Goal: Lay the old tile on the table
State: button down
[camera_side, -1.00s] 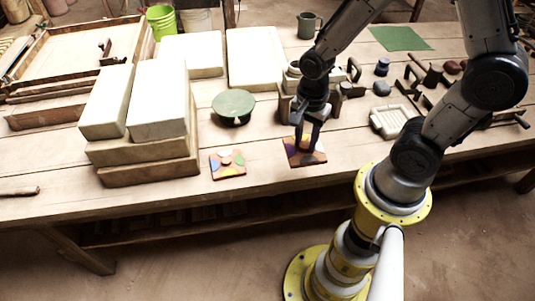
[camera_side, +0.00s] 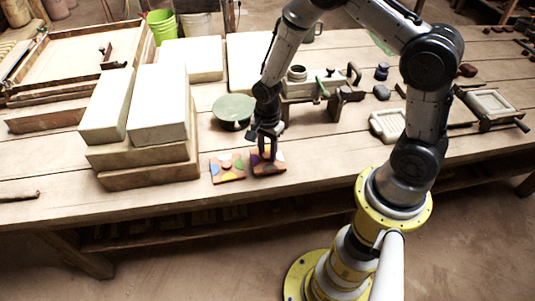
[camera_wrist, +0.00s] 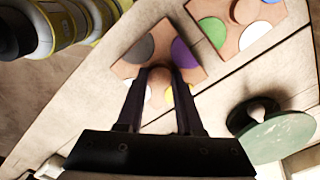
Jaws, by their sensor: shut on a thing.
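My gripper (camera_side: 266,156) points down, shut on a square terracotta tile (camera_side: 272,169) with coloured patches. In the wrist view, the held tile (camera_wrist: 140,50) shows grey, purple, white and yellow patches between and beyond my fingers (camera_wrist: 160,75). It is low over the table's front part; I cannot tell whether it touches the wood. A second patterned tile (camera_side: 227,170) lies on the table (camera_side: 330,160) just left of it. The pictures do not show which tile is the old one.
A round green plate with a knob (camera_side: 233,108) stands behind the tiles. Stacked pale slabs (camera_side: 150,160) rise at the left. The front table to the right is clear.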

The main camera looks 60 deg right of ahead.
jog(key=shift+f, duration=0.75)
jog(key=c, duration=0.5)
grip_release()
jog(key=shift+f, duration=0.15)
jog(key=shift+c, duration=0.2)
